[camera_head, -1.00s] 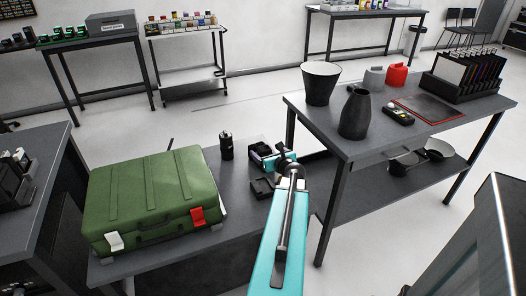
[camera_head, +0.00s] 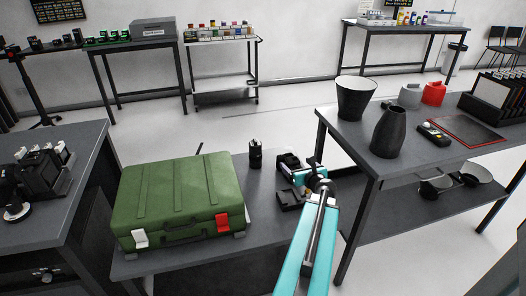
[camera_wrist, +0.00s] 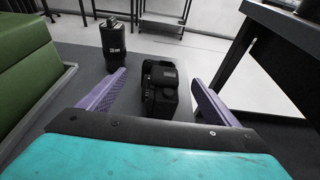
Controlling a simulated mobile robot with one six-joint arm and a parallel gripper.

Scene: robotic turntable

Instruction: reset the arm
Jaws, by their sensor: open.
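My gripper (camera_wrist: 152,100) shows in the wrist view with its two purple fingers spread wide apart and nothing held between them. Beyond the fingers, a black camera-like device (camera_wrist: 160,90) sits on the dark table, apart from them as far as I can tell. In the head view my teal arm reaches up from the bottom over the table, and the gripper's fingers are hidden behind it.
Small black devices (camera_head: 289,163) lie near my arm. At right, a taller table holds a dark vase (camera_head: 389,130) and a white-lined pot (camera_head: 356,97).

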